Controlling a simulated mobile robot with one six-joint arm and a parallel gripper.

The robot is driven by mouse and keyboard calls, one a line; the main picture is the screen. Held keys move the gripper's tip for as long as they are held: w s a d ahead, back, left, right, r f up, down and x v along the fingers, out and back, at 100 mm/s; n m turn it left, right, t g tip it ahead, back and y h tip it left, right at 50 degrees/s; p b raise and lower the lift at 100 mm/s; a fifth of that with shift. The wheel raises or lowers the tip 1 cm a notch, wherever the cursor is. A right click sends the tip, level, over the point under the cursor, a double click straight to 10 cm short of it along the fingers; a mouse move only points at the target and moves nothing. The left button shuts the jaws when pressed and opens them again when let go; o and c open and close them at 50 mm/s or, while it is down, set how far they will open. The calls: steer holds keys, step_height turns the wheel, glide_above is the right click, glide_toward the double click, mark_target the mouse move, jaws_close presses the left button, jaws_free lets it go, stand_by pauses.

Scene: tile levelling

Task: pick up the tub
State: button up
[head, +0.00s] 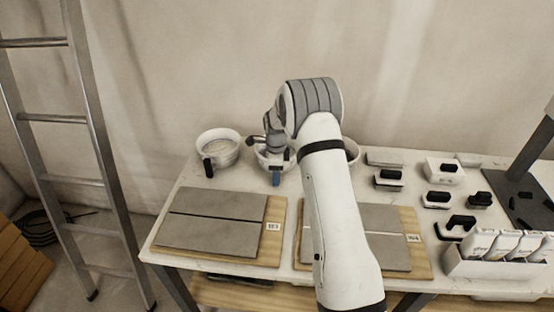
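A white round tub (219,146) with pale contents and a black handle stands at the back left of the table. A second white tub (262,158) is in the middle, mostly covered by my gripper. Part of a third white rim (353,149) shows behind my arm. Which one is the task's tub I cannot tell. My gripper (276,172) points down at the middle tub, with a blue part at its end. Whether it touches the tub, and whether its fingers are apart or closed, is hidden.
Two wooden boards with grey tiles, one on the left (213,218) and one on the right (376,235), lie at the front. Several black-handled tools (388,180) and a white bin of packets (500,262) fill the right. A ladder (82,150) stands left of the table.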

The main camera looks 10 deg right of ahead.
steer(key=c, duration=0.6)
steer(key=shift+w+r, duration=0.1)
steer(key=shift+c, duration=0.6)
steer(key=shift+r, duration=0.1)
